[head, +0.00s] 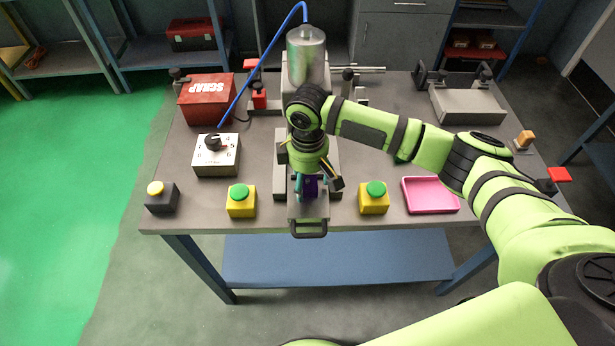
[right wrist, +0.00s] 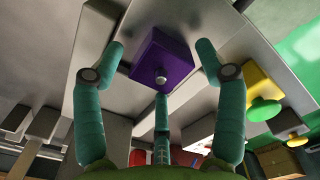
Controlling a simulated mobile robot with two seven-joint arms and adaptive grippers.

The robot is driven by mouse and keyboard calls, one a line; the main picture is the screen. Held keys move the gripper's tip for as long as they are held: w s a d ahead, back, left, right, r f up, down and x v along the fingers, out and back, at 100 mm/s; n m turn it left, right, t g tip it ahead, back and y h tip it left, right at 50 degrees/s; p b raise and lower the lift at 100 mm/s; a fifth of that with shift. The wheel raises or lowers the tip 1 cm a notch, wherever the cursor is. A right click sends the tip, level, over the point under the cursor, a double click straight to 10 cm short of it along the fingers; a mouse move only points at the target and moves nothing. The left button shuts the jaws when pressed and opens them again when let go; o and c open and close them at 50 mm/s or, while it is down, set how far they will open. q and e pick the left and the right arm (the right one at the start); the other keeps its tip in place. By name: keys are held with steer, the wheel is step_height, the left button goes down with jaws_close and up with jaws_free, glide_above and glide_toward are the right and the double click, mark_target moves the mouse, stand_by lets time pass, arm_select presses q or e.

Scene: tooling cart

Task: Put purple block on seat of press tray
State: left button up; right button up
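The purple block (right wrist: 165,52), with a small pale knob, lies between the spread teal fingers of my right gripper (right wrist: 160,60) in the right wrist view. Gaps show between the block and both side fingers, so the gripper is open around it. In the head view my right gripper (head: 311,187) points down over the press tray (head: 308,213), and a bit of purple shows between its fingers. The block appears to rest on the grey tray; whether it sits fully on the seat is hidden. My left gripper is not in view.
Yellow boxes with green buttons stand left (head: 241,206) and right (head: 373,204) of the tray. A pink tray (head: 430,195) lies further right. A red scrap box (head: 207,98), a dial box (head: 215,156) and the press cylinder (head: 307,57) stand behind.

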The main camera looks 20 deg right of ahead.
mark_target(308, 179)
steer(key=shift+r, duration=0.15)
steer(key=shift+r, duration=0.3)
step_height(308, 179, up, 12)
steer(key=b, duration=0.2)
steer(key=shift+f+b, duration=0.25)
steer(key=shift+b, duration=0.1)
stand_by(0.9)
